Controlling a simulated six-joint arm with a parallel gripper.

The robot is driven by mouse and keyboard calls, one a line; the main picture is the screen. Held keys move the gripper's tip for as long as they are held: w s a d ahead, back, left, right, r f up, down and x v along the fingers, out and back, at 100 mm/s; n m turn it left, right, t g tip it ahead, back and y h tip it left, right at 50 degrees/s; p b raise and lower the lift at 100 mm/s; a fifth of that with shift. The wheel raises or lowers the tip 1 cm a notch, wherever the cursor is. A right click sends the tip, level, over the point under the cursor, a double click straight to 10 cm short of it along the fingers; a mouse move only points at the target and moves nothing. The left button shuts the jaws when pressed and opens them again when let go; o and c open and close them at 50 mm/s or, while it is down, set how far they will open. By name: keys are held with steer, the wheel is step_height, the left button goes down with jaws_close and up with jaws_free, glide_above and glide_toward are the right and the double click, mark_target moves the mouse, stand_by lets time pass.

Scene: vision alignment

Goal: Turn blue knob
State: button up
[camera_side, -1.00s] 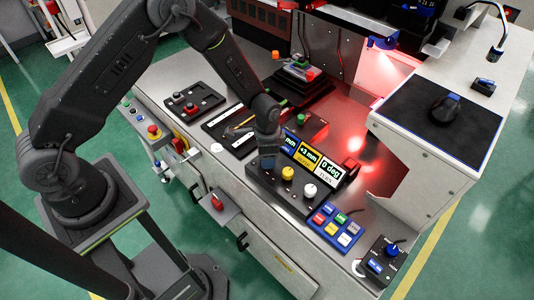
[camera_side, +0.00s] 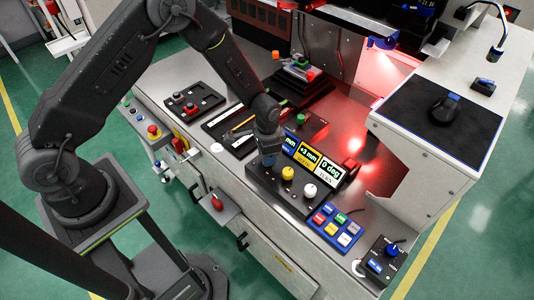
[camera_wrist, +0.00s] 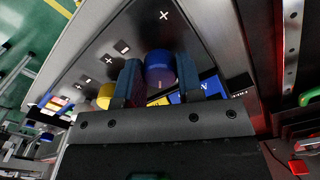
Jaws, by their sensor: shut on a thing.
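The blue knob (camera_wrist: 159,68) stands on a dark panel in the wrist view, between the two fingers of my gripper (camera_wrist: 159,80). The fingers are shut on its sides. In the side view my gripper (camera_side: 268,158) points down at the left end of the knob panel (camera_side: 312,209) and hides the blue knob. A yellow knob (camera_side: 288,173) and a white knob (camera_side: 309,191) stand to its right on the same panel.
A blue button pad (camera_side: 333,226) and a small box (camera_side: 381,262) with another blue knob lie to the right. A raised block (camera_side: 425,150) stands at the right.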

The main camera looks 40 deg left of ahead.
steer(key=n, duration=0.4)
steer(key=shift+n, duration=1.7)
steer(key=o, duration=0.9)
step_height(320, 180, up, 14)
steer(key=shift+f, duration=0.1)
